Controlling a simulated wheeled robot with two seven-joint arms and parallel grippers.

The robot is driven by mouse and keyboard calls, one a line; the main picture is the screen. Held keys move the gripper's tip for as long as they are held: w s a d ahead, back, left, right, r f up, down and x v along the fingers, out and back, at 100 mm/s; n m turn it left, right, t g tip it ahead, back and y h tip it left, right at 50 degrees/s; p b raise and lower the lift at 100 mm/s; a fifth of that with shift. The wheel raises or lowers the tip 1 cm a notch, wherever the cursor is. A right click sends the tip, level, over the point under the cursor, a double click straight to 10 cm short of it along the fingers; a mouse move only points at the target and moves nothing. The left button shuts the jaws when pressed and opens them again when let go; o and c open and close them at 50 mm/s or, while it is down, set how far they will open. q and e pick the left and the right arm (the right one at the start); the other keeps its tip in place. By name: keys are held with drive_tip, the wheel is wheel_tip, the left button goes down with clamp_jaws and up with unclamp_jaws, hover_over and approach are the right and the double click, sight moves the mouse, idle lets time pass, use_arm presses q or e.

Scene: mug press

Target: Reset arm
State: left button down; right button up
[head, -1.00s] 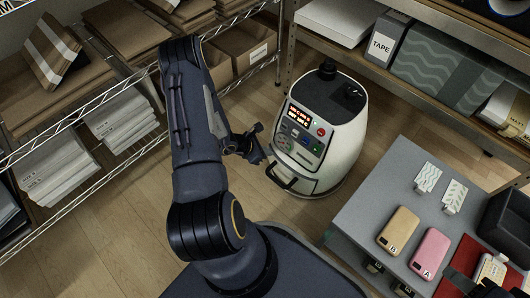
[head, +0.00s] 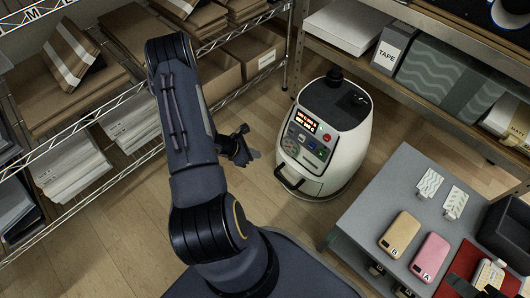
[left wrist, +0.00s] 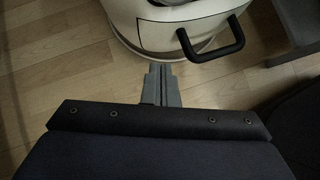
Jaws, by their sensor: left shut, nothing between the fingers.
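My left gripper (head: 250,154) hangs over the wood floor just left of the white rounded machine (head: 335,165), apart from it. Its fingers are shut with nothing between them. The machine has a front panel with a lit display and buttons, and a dark bar handle (head: 290,178) low on its front. In the left wrist view my closed fingers (left wrist: 163,72) point toward the machine's base, and the handle (left wrist: 212,42) is to their right.
A grey table (head: 375,205) at right holds a yellow case (head: 399,235), a pink case (head: 430,257), two patterned tags and a red mat (head: 465,262). Wire shelves (head: 85,205) with boxes and papers stand at left. Wood floor (head: 130,235) is open between.

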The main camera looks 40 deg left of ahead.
use_arm(q)
drive_tip(key=p+v, duration=0.1)
drive_tip(key=v, duration=0.3)
drive_tip(key=shift+s, duration=0.15)
drive_tip(key=w+d+r+m+h, duration=0.1)
drive_tip(key=d+r+m, duration=0.3)
drive_tip(key=r, duration=0.4)
drive_tip(key=w+d+r+m+g+h, duration=0.1)
drive_tip(key=w+d+r+m, duration=0.1)
drive_tip(key=d+r+m, duration=0.45)
drive_tip(key=w+d+r+m+h, duration=0.1)
drive_tip(key=d+r+m+h, duration=0.1)
drive_tip(key=r, duration=0.7)
drive_tip(key=s+d+r+m+y, duration=0.2)
drive_tip(key=s+d+r+m, duration=0.25)
drive_tip(key=s+m, duration=0.35)
drive_tip(key=s+d+r+m+y, duration=0.2)
drive_tip(key=s+d+r+m, duration=0.1)
drive_tip(key=s+r+m, duration=0.4)
wheel_tip(320, 180, up, 35)
drive_tip(key=m+g+p, duration=0.1)
drive_tip(key=p, duration=3.5)
drive_tip(key=shift+s+a, duration=0.15)
drive_tip(key=shift+s, duration=0.25)
